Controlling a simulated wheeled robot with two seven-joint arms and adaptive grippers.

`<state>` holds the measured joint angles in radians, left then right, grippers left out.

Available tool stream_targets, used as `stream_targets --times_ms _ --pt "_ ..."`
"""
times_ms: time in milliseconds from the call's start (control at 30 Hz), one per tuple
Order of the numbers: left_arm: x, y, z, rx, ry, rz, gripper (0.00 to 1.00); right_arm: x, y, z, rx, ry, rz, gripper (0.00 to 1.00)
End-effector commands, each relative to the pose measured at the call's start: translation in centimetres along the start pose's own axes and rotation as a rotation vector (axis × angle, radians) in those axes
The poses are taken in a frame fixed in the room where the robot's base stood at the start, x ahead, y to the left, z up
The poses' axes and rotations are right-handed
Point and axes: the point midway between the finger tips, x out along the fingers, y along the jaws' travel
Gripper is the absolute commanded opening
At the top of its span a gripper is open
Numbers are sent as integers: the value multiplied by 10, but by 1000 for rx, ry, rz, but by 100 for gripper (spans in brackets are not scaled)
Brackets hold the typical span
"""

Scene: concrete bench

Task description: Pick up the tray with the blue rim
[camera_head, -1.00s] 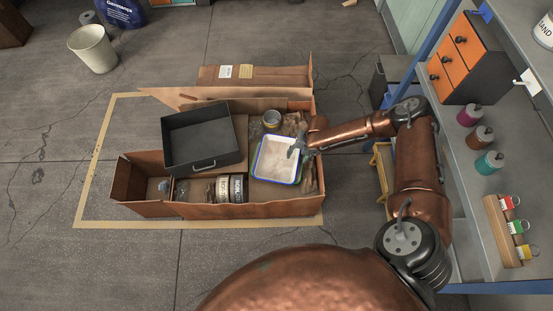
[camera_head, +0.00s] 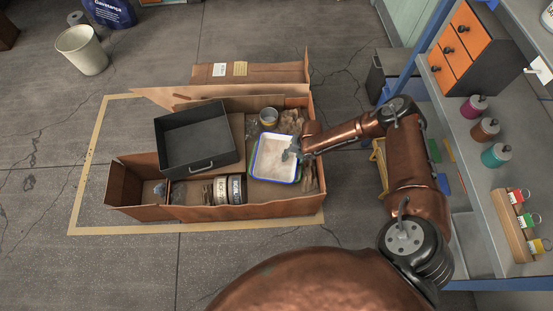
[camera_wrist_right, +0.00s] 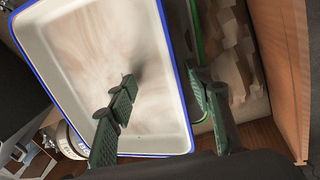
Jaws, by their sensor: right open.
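The tray with the blue rim (camera_head: 270,154) is a white, shallow, rectangular tray lying in the right part of an open cardboard box. It fills the left and middle of the right wrist view (camera_wrist_right: 75,60). My right gripper (camera_head: 288,154) is open at the tray's right side. In the wrist view my right gripper's fingers (camera_wrist_right: 160,78) are apart, one over the tray's inside and one beyond its right rim. A green-rimmed tray (camera_wrist_right: 191,22) shows just beside and apparently under it. My left gripper is not in view.
The cardboard box (camera_head: 140,205) also holds a black drawer-like bin (camera_head: 195,142) resting high on the left, a small tin (camera_head: 268,116), labelled cans (camera_head: 236,189) and crumpled paper (camera_wrist_right: 235,45). A shelf with bottles (camera_head: 496,155) stands at the right.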

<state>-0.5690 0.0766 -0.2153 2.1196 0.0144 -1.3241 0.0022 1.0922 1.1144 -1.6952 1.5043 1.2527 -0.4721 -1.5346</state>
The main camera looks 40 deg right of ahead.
Motion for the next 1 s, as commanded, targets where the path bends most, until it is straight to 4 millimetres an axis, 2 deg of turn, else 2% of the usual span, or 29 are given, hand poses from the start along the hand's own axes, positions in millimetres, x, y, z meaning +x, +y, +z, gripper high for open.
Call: stream_targets --times_ms 67,700,1000 --pt "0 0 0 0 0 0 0 0 0 0 0 0 0 44" --pt "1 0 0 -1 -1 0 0 0 0 0 0 1 -1 0" --pt "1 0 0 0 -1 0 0 1 -1 -1 0 2 -2 0"
